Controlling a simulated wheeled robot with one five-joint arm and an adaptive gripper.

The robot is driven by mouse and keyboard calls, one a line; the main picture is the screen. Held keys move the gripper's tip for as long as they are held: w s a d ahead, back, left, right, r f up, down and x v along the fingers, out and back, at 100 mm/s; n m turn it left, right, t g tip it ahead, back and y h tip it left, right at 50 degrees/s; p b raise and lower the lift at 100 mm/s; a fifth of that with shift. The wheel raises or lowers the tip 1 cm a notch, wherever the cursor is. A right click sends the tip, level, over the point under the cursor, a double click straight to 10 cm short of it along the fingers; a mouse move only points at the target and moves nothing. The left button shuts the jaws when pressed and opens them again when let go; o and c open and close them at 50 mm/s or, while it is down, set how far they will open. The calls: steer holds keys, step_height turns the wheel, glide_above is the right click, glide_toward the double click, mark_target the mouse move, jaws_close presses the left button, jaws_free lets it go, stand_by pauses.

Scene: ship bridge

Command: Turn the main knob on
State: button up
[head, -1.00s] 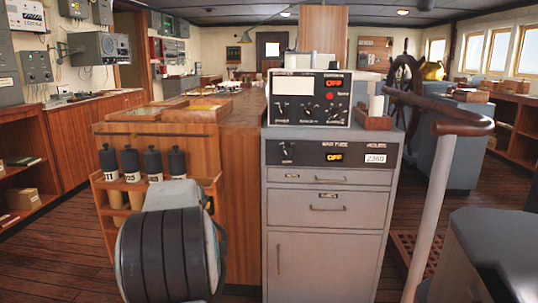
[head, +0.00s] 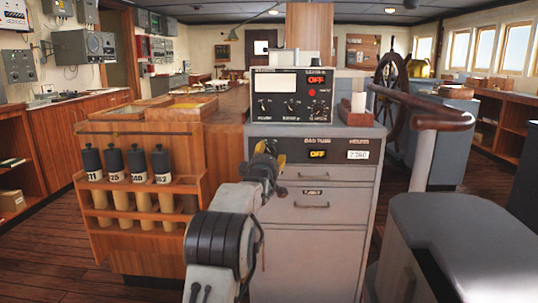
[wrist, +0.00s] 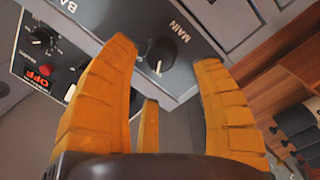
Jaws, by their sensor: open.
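The main knob (wrist: 158,56) is round and black with a pale pointer line. In the wrist view it sits on the dark panel beside the word MAIN. In the head view my gripper hides it at the left of the lower panel (head: 345,150) of the grey cabinet. An amber OFF display (head: 317,154) is lit on that panel. My gripper (head: 267,158) has yellow-orange fingers. They are open, and the wrist view shows the knob beyond and between the tips. I cannot tell whether any finger touches the panel; nothing is held.
The upper control box (head: 306,96) on the cabinet has several knobs and a red OFF display. A wooden rack (head: 140,210) with several dark-capped cylinders stands at left. A handrail (head: 425,110) runs at right, and a grey console (head: 465,245) fills the lower right.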

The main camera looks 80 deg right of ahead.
mark_target(270, 152)
steer(key=d, duration=0.2)
steer(key=shift+d, duration=0.3)
steer(key=shift+d+p, duration=0.55)
steer(key=shift+d, duration=1)
